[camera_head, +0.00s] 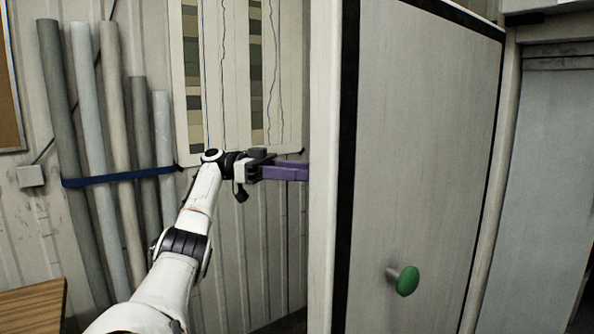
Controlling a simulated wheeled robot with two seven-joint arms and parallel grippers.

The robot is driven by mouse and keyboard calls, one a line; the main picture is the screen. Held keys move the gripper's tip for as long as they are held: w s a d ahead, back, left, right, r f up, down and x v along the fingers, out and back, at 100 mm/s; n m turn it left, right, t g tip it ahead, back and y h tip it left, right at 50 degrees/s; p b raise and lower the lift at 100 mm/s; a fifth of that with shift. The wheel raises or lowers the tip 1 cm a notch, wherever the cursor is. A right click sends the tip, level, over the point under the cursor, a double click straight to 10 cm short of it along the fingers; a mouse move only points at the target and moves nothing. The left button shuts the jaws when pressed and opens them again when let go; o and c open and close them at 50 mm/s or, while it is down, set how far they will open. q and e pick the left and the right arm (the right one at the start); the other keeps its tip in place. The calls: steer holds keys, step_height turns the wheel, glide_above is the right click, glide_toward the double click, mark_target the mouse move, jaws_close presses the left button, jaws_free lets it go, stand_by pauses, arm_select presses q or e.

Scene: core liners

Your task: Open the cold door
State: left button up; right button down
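The cold door (430,150) is a tall pale slab with a black strip along its borders and a thick white left edge. It fills the middle right of the head view and stands at an angle, apparently swung open. A green round knob (407,281) on a short metal stem sticks out of its face, low down. My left gripper (304,172) has purple fingers that reach the door's left edge. Their tips are at or behind that edge, so I cannot tell whether they touch or grip it. My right gripper is out of view.
Several long tubes (119,150) lean on the corrugated wall at left, held by a blue strap (118,177). A chart panel (237,80) hangs behind my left gripper. A wooden surface (32,306) is at lower left. A grey panel (540,190) stands right of the door.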

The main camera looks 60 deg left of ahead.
arm_select(q)
steer(key=p+v, duration=0.2)
steer(key=v, duration=0.1)
steer(key=shift+s, duration=0.15)
stand_by(0.7)
